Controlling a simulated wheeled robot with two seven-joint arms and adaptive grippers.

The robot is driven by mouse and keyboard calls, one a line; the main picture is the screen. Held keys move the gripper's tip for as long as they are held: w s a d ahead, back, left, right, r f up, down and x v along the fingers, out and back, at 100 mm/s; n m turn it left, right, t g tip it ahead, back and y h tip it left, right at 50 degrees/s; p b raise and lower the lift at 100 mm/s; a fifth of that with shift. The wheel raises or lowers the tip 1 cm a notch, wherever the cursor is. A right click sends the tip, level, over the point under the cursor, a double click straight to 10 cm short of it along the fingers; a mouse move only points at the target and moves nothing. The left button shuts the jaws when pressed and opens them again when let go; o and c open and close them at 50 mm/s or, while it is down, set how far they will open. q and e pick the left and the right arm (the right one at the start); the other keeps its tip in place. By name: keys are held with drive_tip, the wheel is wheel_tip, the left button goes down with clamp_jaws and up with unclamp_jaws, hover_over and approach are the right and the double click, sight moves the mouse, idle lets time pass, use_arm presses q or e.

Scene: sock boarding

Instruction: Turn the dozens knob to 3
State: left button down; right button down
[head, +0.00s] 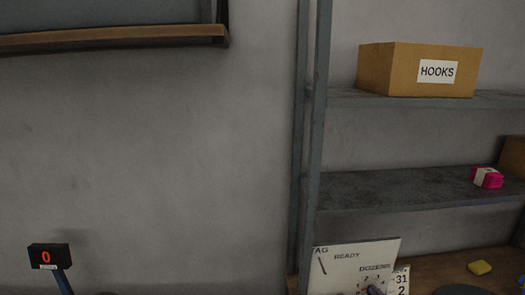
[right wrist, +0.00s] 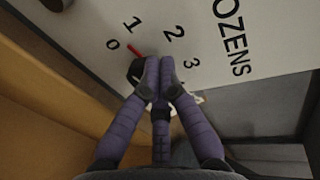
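The white panel (head: 338,272) with READY and DOZENS lettering stands at the bottom right of the head view; it fills the top of the right wrist view (right wrist: 262,85). The black dozens knob (right wrist: 134,71) has a red pointer aimed between 0 and 1; the 2 and 3 lie further right. My right gripper (right wrist: 159,68) has its purple fingers drawn together right at the knob, covering its right side. I cannot tell whether they grip it or only touch it. In the head view the right gripper (head: 374,290) shows at the bottom edge. My left gripper is out of view.
A small black display (head: 48,256) shows a red 0 at the lower left. Grey shelves (head: 400,190) hold a HOOKS box (head: 385,72) and a pink banded bundle (head: 487,178). A yellow block (head: 480,267) lies on the wooden bench (head: 440,275).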

drive_tip(key=shift+d, duration=0.85)
drive_tip(key=shift+d+f, duration=0.1)
drive_tip(key=shift+d, duration=0.4)
drive_tip(key=shift+w, duration=0.1)
drive_tip(key=shift+d+r+p, duration=0.15)
drive_tip(key=shift+r+p, duration=0.2)
drive_tip(key=shift+p, duration=0.15)
drive_tip(key=s+p, duration=0.1)
drive_tip(key=s, duration=0.5)
drive_tip(key=shift+d+p, duration=0.25)
drive_tip(key=shift+p, duration=0.05)
